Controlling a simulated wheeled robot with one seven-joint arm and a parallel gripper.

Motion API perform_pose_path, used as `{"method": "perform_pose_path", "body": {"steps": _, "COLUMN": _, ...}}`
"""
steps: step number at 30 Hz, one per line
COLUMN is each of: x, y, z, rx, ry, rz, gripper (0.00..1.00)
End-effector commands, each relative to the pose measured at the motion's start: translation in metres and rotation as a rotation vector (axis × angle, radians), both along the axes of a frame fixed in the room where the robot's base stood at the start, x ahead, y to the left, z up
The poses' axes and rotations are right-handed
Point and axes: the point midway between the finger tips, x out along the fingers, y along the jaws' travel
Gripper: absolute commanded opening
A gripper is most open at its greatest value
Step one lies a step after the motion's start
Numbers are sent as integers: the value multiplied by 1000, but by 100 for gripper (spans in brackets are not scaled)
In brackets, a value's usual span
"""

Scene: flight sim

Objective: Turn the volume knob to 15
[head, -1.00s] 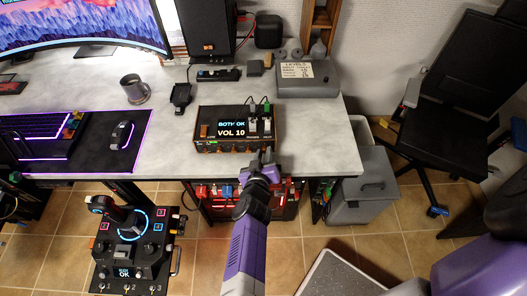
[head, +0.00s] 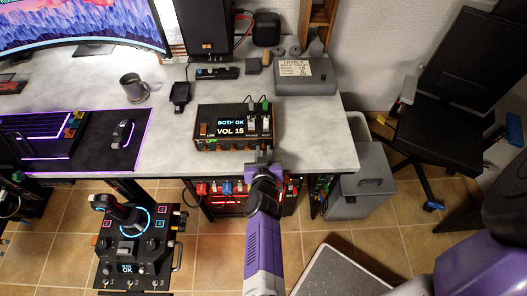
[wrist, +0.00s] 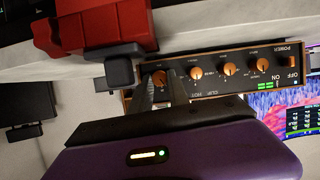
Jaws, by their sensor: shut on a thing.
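The audio box (head: 222,144) sits near the front edge of the grey desk. Its screen (head: 230,128) reads "BOTH OK" and "VOL 15". In the wrist view the box's front panel (wrist: 208,72) appears upside down, with a row of orange-faced knobs. My gripper (head: 262,157) is at the right end of the box's front. In the wrist view my gripper (wrist: 160,82) has its two fingers on either side of the end knob (wrist: 160,77), shut on it. The fingers partly hide this knob, and its label cannot be read.
A grey box labelled "LEVELS" (head: 306,80) stands behind and to the right. A mug (head: 135,87), a mouse (head: 122,133) and a keyboard (head: 35,135) are on the left. A joystick panel (head: 135,250) stands below the desk. A red object (wrist: 100,25) is close by in the wrist view.

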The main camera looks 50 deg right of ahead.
Motion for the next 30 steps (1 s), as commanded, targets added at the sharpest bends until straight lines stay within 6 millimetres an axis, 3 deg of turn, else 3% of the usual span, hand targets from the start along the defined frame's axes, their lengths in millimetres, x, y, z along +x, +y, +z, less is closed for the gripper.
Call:
{"method": "perform_pose_path", "body": {"steps": 1, "x": 1, "y": 0, "z": 1, "rx": -2, "ry": -2, "rz": 0, "gripper": 0}}
{"method": "perform_pose_path", "body": {"steps": 2, "x": 1, "y": 0, "z": 1, "rx": -3, "ry": -1, "rz": 1, "gripper": 25}}
{"method": "perform_pose_path", "body": {"steps": 5, "x": 1, "y": 0, "z": 1, "rx": -3, "ry": -1, "rz": 1, "gripper": 43}}
{"method": "perform_pose_path", "body": {"steps": 17, "x": -2, "y": 5, "z": 2, "rx": -1, "ry": 0, "rz": 1, "gripper": 43}}
{"method": "perform_pose_path", "body": {"steps": 30, "x": -37, "y": 53, "z": 27, "rx": -2, "ry": 0, "rz": 3, "gripper": 43}}
